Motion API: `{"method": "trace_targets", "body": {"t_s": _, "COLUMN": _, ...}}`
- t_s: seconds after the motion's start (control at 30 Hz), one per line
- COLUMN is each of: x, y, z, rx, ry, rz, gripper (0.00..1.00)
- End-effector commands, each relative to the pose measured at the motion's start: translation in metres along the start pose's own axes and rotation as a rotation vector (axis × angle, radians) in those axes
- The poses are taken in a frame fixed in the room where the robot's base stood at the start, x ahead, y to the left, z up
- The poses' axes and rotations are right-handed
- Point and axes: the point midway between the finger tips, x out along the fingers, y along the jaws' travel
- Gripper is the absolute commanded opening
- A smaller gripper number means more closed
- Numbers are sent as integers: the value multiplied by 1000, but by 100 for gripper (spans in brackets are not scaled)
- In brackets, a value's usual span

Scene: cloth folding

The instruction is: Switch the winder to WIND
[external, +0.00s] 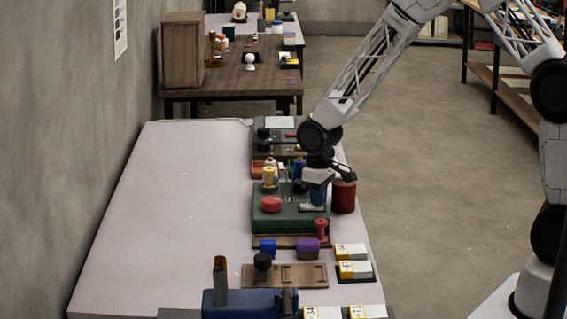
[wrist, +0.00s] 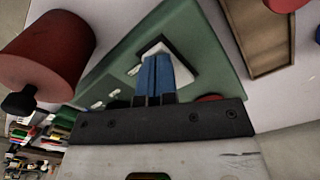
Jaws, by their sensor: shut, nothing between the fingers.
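The winder appears to be the green box (external: 290,218) on the pale table; its green top (wrist: 115,62) fills the middle of the wrist view. A red round knob (external: 271,203) sits on its left part. A white plate with a dark border (wrist: 183,62), possibly the switch, lies on the green top. My gripper (external: 317,204) points down at the right part of the box. Its blue fingers (wrist: 160,75) are shut together with nothing between them, right at the white plate and partly hiding it. I cannot tell whether they touch it. No WIND label is readable.
A dark red cylinder (external: 343,197) stands close to the right of my gripper. Spools (external: 269,177) stand behind the box. A red-handled item (external: 321,229), blue and purple pieces, and white-and-yellow boxes (external: 352,269) are nearer the front. The table's left side (external: 170,220) is clear.

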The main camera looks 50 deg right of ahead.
Motion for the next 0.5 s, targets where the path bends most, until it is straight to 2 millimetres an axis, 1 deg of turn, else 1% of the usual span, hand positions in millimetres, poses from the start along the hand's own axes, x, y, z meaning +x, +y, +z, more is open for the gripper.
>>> {"method": "trace_targets", "body": {"t_s": 0.27, "x": 0, "y": 0, "z": 0, "rx": 0, "ry": 0, "rz": 0, "gripper": 0}}
{"method": "trace_targets", "body": {"t_s": 0.5, "x": -9, "y": 0, "z": 0, "rx": 0, "ry": 0, "rz": 0, "gripper": 0}}
